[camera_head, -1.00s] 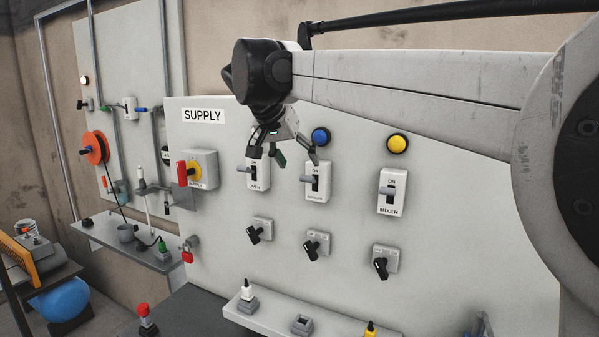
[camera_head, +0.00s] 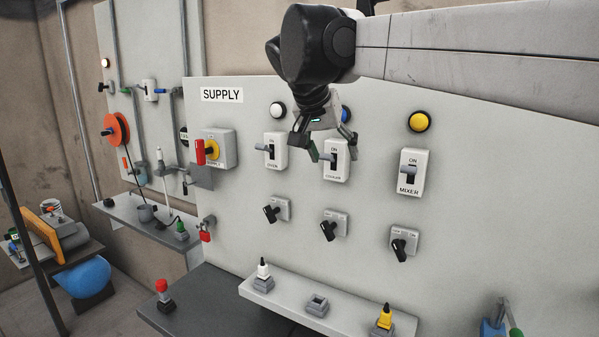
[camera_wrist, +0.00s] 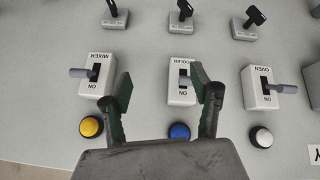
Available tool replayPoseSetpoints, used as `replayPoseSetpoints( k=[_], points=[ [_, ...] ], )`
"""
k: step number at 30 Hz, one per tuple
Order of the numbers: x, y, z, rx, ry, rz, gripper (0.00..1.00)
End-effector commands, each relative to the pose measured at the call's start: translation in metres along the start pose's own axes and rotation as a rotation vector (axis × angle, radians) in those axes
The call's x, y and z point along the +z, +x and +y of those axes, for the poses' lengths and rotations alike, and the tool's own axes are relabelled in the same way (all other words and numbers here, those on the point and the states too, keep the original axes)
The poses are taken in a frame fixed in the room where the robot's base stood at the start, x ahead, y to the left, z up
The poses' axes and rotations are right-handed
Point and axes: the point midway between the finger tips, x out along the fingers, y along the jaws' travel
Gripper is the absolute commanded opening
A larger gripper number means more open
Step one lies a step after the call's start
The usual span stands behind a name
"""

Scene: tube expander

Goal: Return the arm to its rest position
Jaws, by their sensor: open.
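My gripper (camera_head: 327,148) is open and empty, in front of the supply panel near the middle COOLER switch (camera_head: 337,160). Its two dark fingers with green pads also show in the wrist view (camera_wrist: 160,98), spread on either side of the COOLER switch (camera_wrist: 181,88). I cannot tell how far the fingers are from the panel. My arm (camera_head: 450,45) reaches in from the upper right. The blue button (camera_head: 346,114) is partly hidden behind my gripper.
The OVEN switch (camera_head: 276,151) and MIXER switch (camera_head: 411,173) flank the COOLER switch. Black rotary knobs (camera_head: 333,226) sit below. A red-handled supply switch (camera_head: 213,149) is at left. A shelf (camera_head: 290,304) with white and yellow plugs juts out beneath.

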Motion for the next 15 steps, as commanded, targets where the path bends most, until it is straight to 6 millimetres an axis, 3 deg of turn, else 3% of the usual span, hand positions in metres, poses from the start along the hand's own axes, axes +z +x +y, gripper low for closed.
replayPoseSetpoints(
  k=[1, 6, 15],
  points=[
    [0.021, 0.015, 0.015, -0.014, -0.008, -0.009, 0.59],
    [0.081, 0.047, 0.053, -0.073, -0.053, -0.034, 0.59],
    [0.202, 0.105, 0.107, -0.18, -0.119, -0.042, 0.59]
  ],
)
